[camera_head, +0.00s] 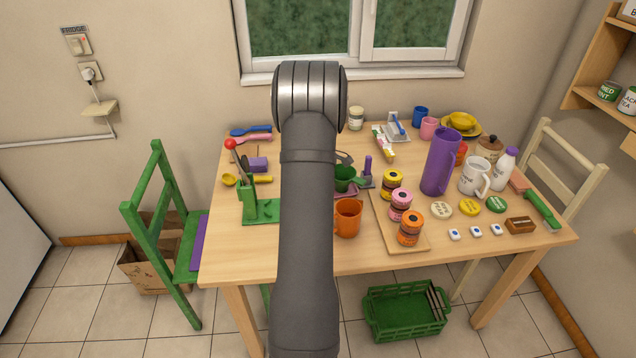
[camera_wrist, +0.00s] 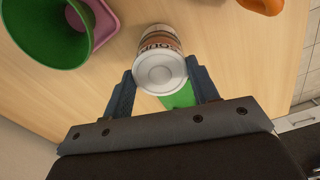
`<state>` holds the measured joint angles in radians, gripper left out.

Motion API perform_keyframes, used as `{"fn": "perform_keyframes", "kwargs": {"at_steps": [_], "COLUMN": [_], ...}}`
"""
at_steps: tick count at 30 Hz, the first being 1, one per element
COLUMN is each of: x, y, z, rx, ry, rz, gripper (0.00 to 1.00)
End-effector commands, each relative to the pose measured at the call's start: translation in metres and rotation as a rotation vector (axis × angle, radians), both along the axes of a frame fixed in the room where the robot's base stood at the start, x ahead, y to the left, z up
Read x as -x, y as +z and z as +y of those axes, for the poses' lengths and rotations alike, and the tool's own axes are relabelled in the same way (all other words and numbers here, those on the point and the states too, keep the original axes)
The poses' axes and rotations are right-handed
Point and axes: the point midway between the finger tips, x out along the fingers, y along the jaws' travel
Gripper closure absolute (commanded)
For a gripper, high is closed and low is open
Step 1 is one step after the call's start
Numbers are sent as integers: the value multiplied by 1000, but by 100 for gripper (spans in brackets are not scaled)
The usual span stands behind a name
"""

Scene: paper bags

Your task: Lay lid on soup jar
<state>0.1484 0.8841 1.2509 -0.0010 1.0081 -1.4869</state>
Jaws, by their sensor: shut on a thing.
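In the wrist view, my gripper (camera_wrist: 160,80) has its two dark fingers on either side of a round white lid (camera_wrist: 160,74) and is shut on it. The soup jar (camera_wrist: 158,40), with a pale, brown-banded label showing part of the word "soup", is directly beyond the lid. The lid covers the jar's near end in this view. I cannot tell whether lid and jar touch or a small gap is between them. In the head view, my arm hides the gripper, the lid and the soup jar.
A green funnel-like vessel (camera_wrist: 45,28) is left of the jar in the wrist view. The wooden table (camera_head: 330,258) also holds an orange mug (camera_head: 347,218), several colored jars on a board, a purple jug (camera_head: 440,162) and loose round lids including a yellow one (camera_head: 469,205).

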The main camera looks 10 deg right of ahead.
Motion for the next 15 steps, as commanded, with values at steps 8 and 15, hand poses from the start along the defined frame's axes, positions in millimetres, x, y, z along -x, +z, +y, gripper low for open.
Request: {"fn": "perform_keyframes", "kwargs": {"at_steps": [8,15], "x": [0,0], "y": [-3,-3], "z": [0,0], "rx": [0,0], "ry": [0,0], "rz": [0,0], "gripper": [24,20]}}
